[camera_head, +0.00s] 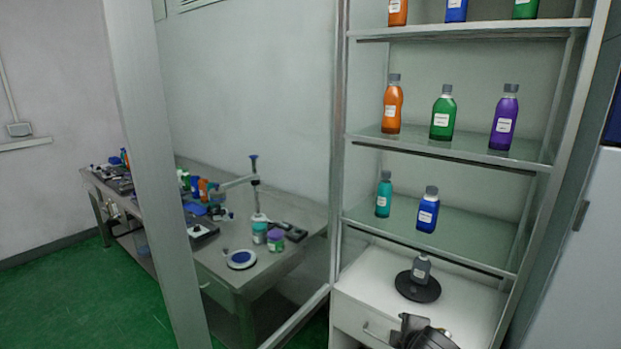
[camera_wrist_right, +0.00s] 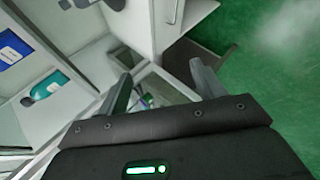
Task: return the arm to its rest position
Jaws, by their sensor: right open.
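My right gripper shows in the right wrist view (camera_wrist_right: 162,82), with its two grey fingers spread wide and nothing between them. A dark part at the bottom edge of the head view appears to be my right arm (camera_head: 425,335), in front of the white cabinet. My left gripper is in neither view.
A glass-shelved rack (camera_head: 450,148) holds several coloured bottles. Below it, a grey bottle (camera_head: 421,268) stands on a black round disc (camera_head: 418,289) on the white cabinet top (camera_head: 465,312). A workbench (camera_head: 290,262) with small items shows behind the glass panel at left. Green floor is open at far left.

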